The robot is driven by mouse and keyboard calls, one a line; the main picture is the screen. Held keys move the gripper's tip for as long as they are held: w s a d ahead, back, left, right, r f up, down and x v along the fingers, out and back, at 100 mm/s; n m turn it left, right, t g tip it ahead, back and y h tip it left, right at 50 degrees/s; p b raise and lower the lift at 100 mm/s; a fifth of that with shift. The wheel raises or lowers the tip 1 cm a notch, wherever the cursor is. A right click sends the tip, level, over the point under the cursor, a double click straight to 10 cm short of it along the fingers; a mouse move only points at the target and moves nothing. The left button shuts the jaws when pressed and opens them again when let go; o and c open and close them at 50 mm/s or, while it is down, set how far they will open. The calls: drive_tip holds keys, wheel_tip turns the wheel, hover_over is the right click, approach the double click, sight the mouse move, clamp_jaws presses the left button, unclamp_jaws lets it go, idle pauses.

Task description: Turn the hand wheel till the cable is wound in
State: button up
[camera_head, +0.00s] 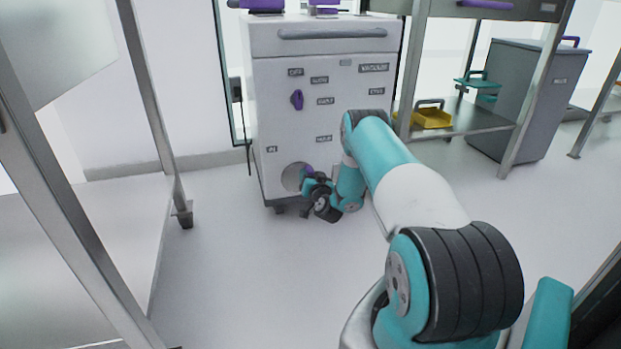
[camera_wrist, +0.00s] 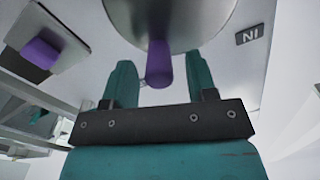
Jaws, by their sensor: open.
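The hand wheel is a round grey metal disc (camera_head: 294,178) low on the front of a white cabinet (camera_head: 290,130). It fills the top of the wrist view (camera_wrist: 185,15). Its purple handle (camera_wrist: 159,65) sticks out toward my gripper (camera_wrist: 161,75). The two teal fingers stand apart, one on each side of the handle, with gaps visible on both sides. In the head view my gripper (camera_head: 309,186) is in front of the wheel and partly hides it. A thin dark line (camera_head: 248,150) runs down the cabinet's left side; I cannot tell whether it is the cable.
A purple knob (camera_head: 297,100) sits higher on the cabinet front. A metal-legged shelf with a yellow tray (camera_head: 432,118) stands close on the right, with a grey bin (camera_head: 525,100) beyond. A metal frame (camera_head: 150,100) stands at left. The floor before the cabinet is clear.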

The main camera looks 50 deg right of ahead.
drive_tip(key=shift+x, duration=0.75)
drive_tip(key=shift+d+r, duration=0.1)
drive_tip(key=shift+r, duration=0.05)
drive_tip(key=c, duration=0.9)
drive_tip(key=shift+s+m, duration=0.1)
drive_tip(key=shift+m, duration=0.2)
drive_tip(key=f+m+b, duration=0.1)
drive_tip(key=f+m, duration=0.1)
drive_tip(key=m, duration=0.5)
drive_tip(key=f+m+b, duration=0.2)
drive_tip(key=f+m, duration=0.1)
drive_tip(key=m, duration=0.4)
drive_tip(key=f+m+b, duration=0.1)
drive_tip(key=f+m, duration=0.2)
drive_tip(key=m, duration=0.4)
drive_tip(key=shift+w+a+f+b, duration=0.15)
drive_tip(key=shift+w+a+b, duration=0.15)
drive_tip(key=shift+a, duration=0.1)
